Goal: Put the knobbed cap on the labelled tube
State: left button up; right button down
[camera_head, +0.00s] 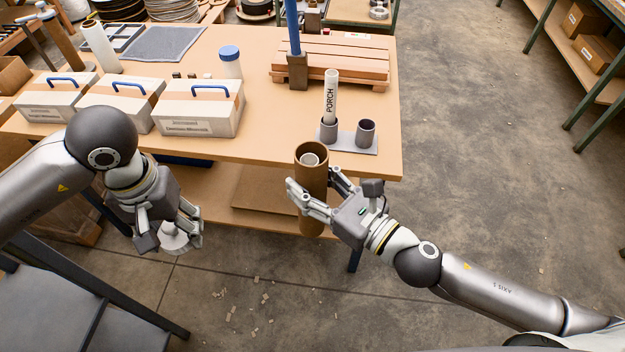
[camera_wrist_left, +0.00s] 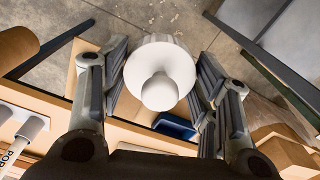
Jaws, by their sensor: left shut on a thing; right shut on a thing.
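The white knobbed cap (camera_head: 176,239) is between the fingers of my left gripper (camera_head: 170,228), which is shut on it to the left of the table's front. In the left wrist view the cap (camera_wrist_left: 160,75) shows a round disc with its knob towards the camera. My right gripper (camera_head: 316,200) is shut on an upright brown tube (camera_head: 312,172) at the table's front edge. The brown tube's top is open, with a pale round thing inside. A white tube labelled PORCH (camera_head: 331,95) stands in a grey cup of a holder, behind the brown tube.
The holder (camera_head: 356,142) has a second, dark cup (camera_head: 366,131), apparently empty. Several lidded boxes with blue handles (camera_head: 200,105) stand at the left. A blue-lidded jar (camera_head: 230,62) and stacked planks (camera_head: 335,60) are further back. Clear tabletop lies left of the holder.

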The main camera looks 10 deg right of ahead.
pick_arm(q)
jog(key=w+d+r+n, duration=0.3)
jog(key=w+d+r, duration=0.2)
jog(key=d, duration=0.3)
notch_tip(320, 180, up, 12)
jog(key=n, duration=0.3)
send_over(312, 159)
jog(key=shift+r, duration=0.15)
jog(key=shift+w+f, duration=0.1)
jog(key=shift+f, duration=1.95)
jog(key=shift+f, duration=0.9)
jog(key=shift+f, duration=0.65)
